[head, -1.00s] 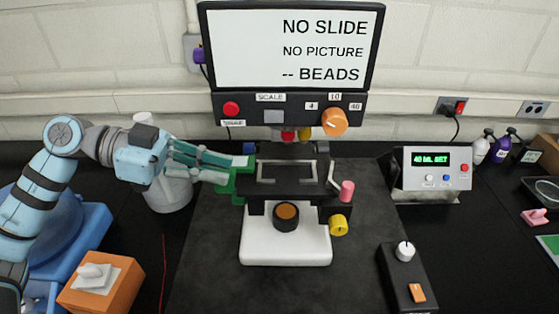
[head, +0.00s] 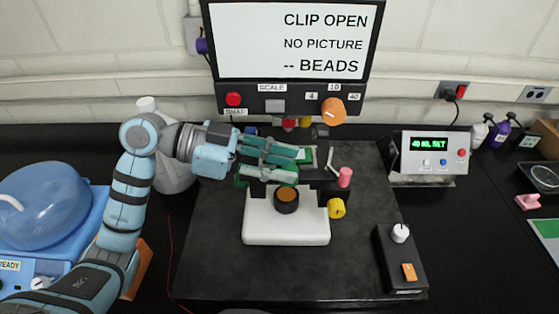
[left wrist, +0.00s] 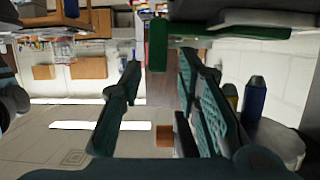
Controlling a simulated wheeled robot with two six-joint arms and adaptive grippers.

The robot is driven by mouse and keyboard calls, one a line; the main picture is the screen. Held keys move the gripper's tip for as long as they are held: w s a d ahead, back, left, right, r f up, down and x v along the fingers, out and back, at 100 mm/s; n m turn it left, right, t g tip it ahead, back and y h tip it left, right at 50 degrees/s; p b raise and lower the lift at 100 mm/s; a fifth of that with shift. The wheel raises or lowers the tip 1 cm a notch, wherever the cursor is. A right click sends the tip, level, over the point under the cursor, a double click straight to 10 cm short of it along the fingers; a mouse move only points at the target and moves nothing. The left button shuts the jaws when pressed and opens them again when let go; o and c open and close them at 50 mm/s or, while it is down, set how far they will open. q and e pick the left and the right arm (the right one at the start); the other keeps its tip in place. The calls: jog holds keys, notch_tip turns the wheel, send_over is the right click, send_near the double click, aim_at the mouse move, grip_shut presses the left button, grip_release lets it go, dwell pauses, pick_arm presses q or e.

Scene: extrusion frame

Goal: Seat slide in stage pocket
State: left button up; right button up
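The slide (head: 305,155), a small pale piece with green edging, is at the microscope stage (head: 327,184), partly covered by my fingers. My left gripper (head: 300,162) reaches over the stage from the left. In the left wrist view its fingers (left wrist: 158,68) stand apart, with a green block (left wrist: 158,45) in line with the gap and space visible on both sides. The gripper looks open. The pocket is largely hidden, so I cannot tell how the slide sits. My right gripper is out of view.
The screen (head: 300,20) reads CLIP OPEN, NO PICTURE. The clip lever (head: 333,165) and pink knob (head: 345,177) stand right of my fingertips. A control box (head: 403,270) is at front right. A display unit (head: 430,160) stands behind it. The dark mat (head: 210,265) is clear at front left.

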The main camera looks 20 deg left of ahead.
pick_arm(q)
jog(key=shift+a+r, duration=0.1)
jog(key=shift+a, duration=0.4)
jog(key=b+v, duration=0.2)
jog(key=v, duration=0.9)
jog(key=shift+s+d+r, duration=0.1)
